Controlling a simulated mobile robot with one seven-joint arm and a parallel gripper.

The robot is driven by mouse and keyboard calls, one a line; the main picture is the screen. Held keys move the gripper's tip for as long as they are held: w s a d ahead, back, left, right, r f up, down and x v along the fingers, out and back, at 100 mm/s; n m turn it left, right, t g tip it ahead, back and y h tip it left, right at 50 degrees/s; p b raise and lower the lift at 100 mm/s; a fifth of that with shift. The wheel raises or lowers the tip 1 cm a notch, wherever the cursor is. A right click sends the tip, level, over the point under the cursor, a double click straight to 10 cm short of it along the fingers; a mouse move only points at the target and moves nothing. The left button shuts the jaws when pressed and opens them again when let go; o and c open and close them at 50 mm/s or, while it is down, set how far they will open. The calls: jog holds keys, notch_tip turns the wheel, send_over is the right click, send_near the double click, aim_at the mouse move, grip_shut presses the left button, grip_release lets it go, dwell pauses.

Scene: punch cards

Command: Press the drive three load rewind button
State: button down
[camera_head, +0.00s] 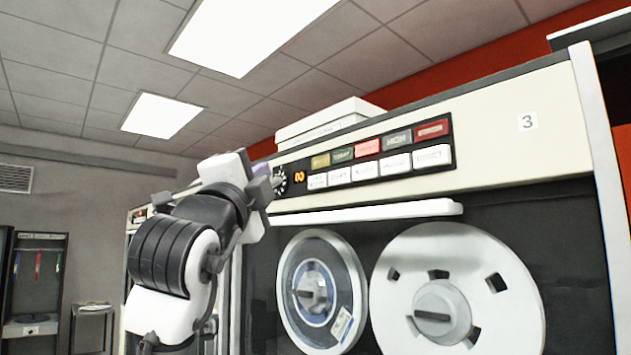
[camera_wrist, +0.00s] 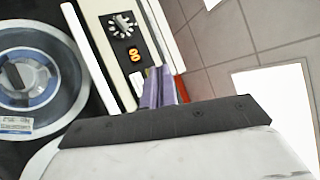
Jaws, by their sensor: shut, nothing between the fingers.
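Drive three's cream tape cabinet (camera_head: 490,140) carries a "3" label (camera_head: 527,122). Its black control panel has an upper row of coloured lamps (camera_head: 367,147) and a lower row of white buttons (camera_head: 366,170); their lettering is too small to read surely. My gripper (camera_head: 268,183) is at the panel's left end, beside the dial and left of the buttons. In the wrist view my gripper's purple fingers (camera_wrist: 160,88) are together and empty, close to the panel near the orange digit display (camera_wrist: 135,54). The buttons are mostly hidden there. I cannot tell whether the fingertips touch the panel.
A white ledge (camera_head: 365,212) juts out below the panel, above two tape reels (camera_head: 318,290) (camera_head: 500,255). A pale box (camera_head: 325,120) sits on the cabinet top. The room at left is open, with a dark rack (camera_head: 35,280) farther back.

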aim_at(304, 183)
jog(key=w+d+p, duration=0.1)
jog(key=w+d, duration=0.3)
jog(key=d, duration=0.2)
jog(key=shift+w+d, duration=0.2)
jog(key=shift+w, duration=0.1)
jog(key=shift+w+d, duration=0.1)
jog(key=shift+d, duration=0.05)
dwell(1.8)
jog(key=shift+w+d, duration=0.15)
jog(key=shift+d, duration=0.05)
